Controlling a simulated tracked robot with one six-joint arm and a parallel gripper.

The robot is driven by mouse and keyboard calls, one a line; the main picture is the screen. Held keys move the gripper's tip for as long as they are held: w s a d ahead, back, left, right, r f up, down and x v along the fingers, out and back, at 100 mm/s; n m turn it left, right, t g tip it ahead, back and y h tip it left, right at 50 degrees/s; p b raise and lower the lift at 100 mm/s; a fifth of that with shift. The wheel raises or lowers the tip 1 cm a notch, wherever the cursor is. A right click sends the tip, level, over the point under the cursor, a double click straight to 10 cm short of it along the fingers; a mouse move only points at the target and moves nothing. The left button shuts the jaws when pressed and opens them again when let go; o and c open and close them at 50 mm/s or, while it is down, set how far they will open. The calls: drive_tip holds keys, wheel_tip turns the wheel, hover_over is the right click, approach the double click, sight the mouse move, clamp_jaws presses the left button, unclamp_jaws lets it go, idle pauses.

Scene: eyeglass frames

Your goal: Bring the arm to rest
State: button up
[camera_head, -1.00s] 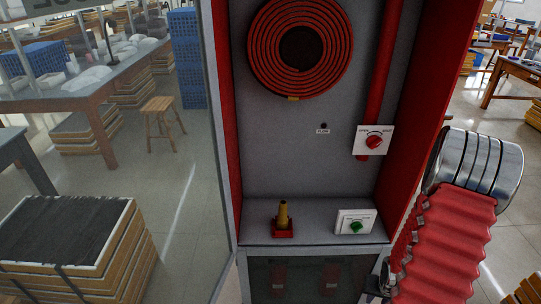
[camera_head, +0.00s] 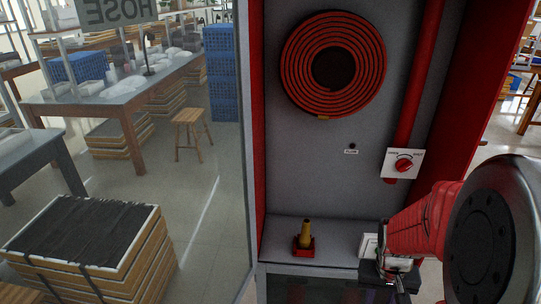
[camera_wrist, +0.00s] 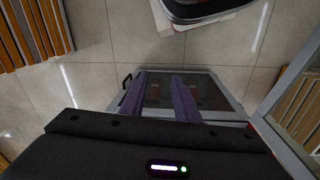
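My arm (camera_head: 424,226) reaches in from the right side of the head view, its large dark round joint close to the camera. My gripper (camera_head: 392,283) is at the lower right, in front of the hose cabinet's shelf edge. In the wrist view my gripper (camera_wrist: 158,82) shows two purple-grey fingers set apart, with nothing between them. Behind the fingers is the cabinet's lower glass front (camera_wrist: 158,95). I cannot tell how near the gripper is to the cabinet.
The open red hose cabinet holds a coiled red hose (camera_head: 334,66), a red-knob panel (camera_head: 403,163), a yellow nozzle (camera_head: 304,234) and a white panel (camera_head: 369,246) partly hidden by my arm. Its glass door (camera_head: 220,200) stands open at left. Stacked crates (camera_head: 85,245) stand beyond it.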

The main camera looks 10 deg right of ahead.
drive_tip(key=s+a+r+n+t+y, duration=0.1)
drive_tip(key=a+r+n+t, duration=0.4)
drive_tip(key=a+r, duration=1.3)
wheel_tip(320, 180, up, 3)
drive_tip(key=shift+s+a+f+t, duration=0.1)
drive_tip(key=shift+s+a+t, duration=0.2)
drive_tip(key=shift+a, duration=0.05)
drive_tip(key=shift+d, duration=0.1)
